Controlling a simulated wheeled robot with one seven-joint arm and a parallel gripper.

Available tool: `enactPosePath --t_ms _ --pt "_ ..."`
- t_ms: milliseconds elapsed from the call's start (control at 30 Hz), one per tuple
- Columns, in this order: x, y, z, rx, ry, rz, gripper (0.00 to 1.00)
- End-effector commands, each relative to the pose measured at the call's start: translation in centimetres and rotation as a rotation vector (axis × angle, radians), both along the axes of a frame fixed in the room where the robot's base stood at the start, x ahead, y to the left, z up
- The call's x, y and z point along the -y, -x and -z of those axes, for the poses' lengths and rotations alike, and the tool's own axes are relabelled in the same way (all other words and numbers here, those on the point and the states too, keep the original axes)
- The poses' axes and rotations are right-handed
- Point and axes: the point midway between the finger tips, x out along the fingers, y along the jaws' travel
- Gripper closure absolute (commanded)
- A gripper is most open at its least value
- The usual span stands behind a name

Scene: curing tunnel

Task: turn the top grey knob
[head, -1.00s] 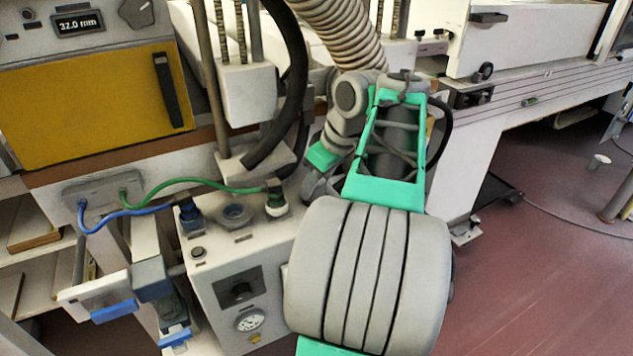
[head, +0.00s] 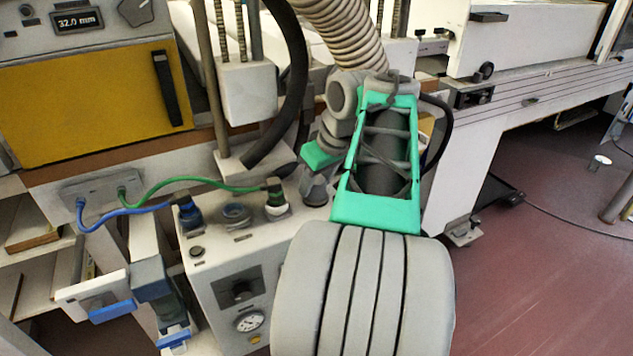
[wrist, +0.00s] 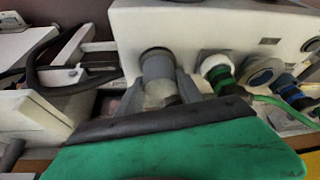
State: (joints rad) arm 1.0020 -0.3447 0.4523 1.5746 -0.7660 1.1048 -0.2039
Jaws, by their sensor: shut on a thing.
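The top grey knob (wrist: 157,66) is a short grey cylinder standing out from the white control box (wrist: 215,28) in the wrist view. My gripper (wrist: 160,82) is shut on it, with one grey finger on each side. In the head view my gripper (head: 318,188) is at the back right corner of the box's top, and my arm and fingers mostly hide the knob there. I cannot tell the knob's turned angle.
A green-ringed connector (head: 276,200), a round grey fitting (head: 236,213) and a blue connector (head: 189,212) stand on the box beside my gripper. Green (head: 160,183) and blue (head: 125,213) cables run to them. A thick black hose (head: 290,95) hangs close behind.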

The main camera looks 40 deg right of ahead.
Motion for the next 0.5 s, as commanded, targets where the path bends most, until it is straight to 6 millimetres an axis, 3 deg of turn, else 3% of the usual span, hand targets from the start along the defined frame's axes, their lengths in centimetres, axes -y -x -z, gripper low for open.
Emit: enactPosePath --t_ms 67,100,367,500 --pt "0.02 0.00 -0.01 0.000 0.000 0.000 0.98" --pt "0.02 0.00 -0.01 0.000 0.000 0.000 0.57" --pt "0.00 0.00 0.00 0.000 -0.001 -0.001 0.36" --pt "0.00 0.00 0.00 0.000 -0.001 -0.001 0.36"
